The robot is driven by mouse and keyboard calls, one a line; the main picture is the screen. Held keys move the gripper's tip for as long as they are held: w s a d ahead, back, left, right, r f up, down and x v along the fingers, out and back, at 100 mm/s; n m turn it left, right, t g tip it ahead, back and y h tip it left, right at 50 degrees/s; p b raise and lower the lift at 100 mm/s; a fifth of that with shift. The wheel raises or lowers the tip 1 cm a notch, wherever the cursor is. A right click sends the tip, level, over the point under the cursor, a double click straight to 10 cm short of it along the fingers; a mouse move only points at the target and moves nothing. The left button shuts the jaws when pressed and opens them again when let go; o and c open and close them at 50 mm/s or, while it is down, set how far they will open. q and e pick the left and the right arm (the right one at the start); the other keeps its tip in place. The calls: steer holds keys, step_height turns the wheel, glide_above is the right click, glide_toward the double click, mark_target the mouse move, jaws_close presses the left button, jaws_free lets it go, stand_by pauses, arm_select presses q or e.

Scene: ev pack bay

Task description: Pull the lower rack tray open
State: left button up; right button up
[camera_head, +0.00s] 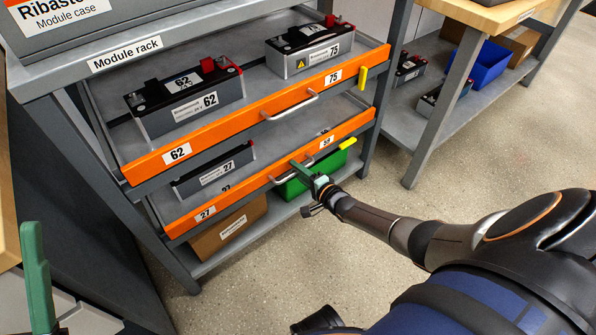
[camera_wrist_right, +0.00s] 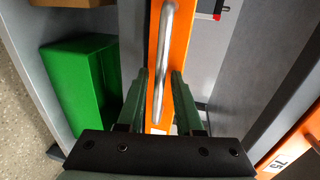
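The lower rack tray (camera_head: 240,191) has an orange front with a metal bar handle and a yellow tab at its right end. Its handle (camera_wrist_right: 168,50) runs upright through the right wrist view. My right gripper (camera_head: 306,174) is at the right part of this handle. In the wrist view my right gripper (camera_wrist_right: 160,100) is open, with one green finger on each side of the handle and gaps visible. A module marked 27 (camera_head: 215,174) sits in the tray. My left gripper (camera_head: 37,275) shows only as a green finger at the left edge; its opening cannot be told.
The upper tray (camera_head: 240,119) holds modules marked 62 (camera_head: 185,98) and 75 (camera_head: 309,46). Below the lower tray are a cardboard box (camera_head: 228,229) and a green bin (camera_head: 312,174), which also shows in the wrist view (camera_wrist_right: 82,85). A bench leg (camera_head: 440,112) stands right; floor in front is clear.

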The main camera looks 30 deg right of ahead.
jaws_close()
stand_by(1.1)
